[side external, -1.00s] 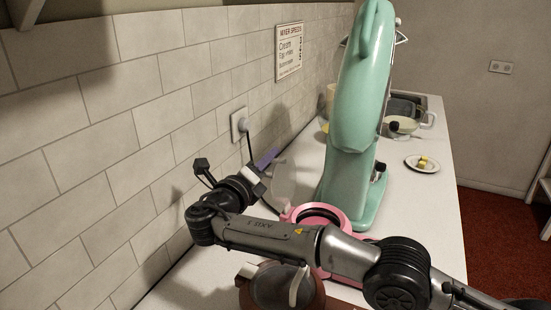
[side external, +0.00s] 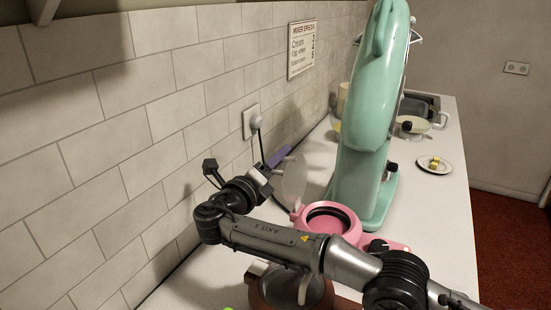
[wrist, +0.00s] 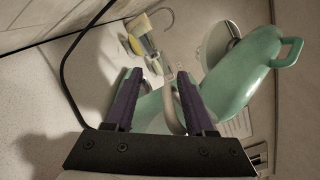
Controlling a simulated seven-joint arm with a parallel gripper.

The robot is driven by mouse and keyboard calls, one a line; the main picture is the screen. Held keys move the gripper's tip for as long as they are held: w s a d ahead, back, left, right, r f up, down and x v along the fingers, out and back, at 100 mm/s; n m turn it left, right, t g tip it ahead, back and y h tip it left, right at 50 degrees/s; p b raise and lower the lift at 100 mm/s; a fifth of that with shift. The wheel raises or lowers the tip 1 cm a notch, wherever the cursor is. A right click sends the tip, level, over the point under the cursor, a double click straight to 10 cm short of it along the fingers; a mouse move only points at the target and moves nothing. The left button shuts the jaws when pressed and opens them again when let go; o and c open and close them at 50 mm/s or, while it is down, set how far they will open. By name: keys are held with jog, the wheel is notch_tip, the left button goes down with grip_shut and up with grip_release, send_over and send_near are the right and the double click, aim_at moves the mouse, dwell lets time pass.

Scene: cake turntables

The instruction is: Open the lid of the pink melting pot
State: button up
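The pink melting pot (side external: 340,218) stands on the counter in the side view, partly hidden behind my arm. Its dark round opening is uncovered. Its translucent lid (side external: 293,182) stands roughly upright at the pot's left, wall-side edge. My gripper (side external: 271,165) is beside the lid, on its wall side. In the wrist view, the two purple fingers of my gripper (wrist: 158,76) are spread apart, with a pale curved strip, apparently the lid's handle (wrist: 171,95), in the gap. Whether a finger touches it cannot be told.
A brown pot with a glass lid (side external: 302,287) stands in front, partly under my arm. A tall teal mixer (side external: 368,110) is just behind the pink pot. A cord hangs from the wall socket (side external: 251,121) near my gripper. A small plate (side external: 434,165) lies farther back.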

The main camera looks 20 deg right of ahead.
jog(key=shift+a+f, duration=0.1)
jog(key=shift+f, duration=0.4)
jog(key=v, duration=0.7)
jog(key=shift+s, duration=0.25)
jog(key=shift+a+r, duration=0.15)
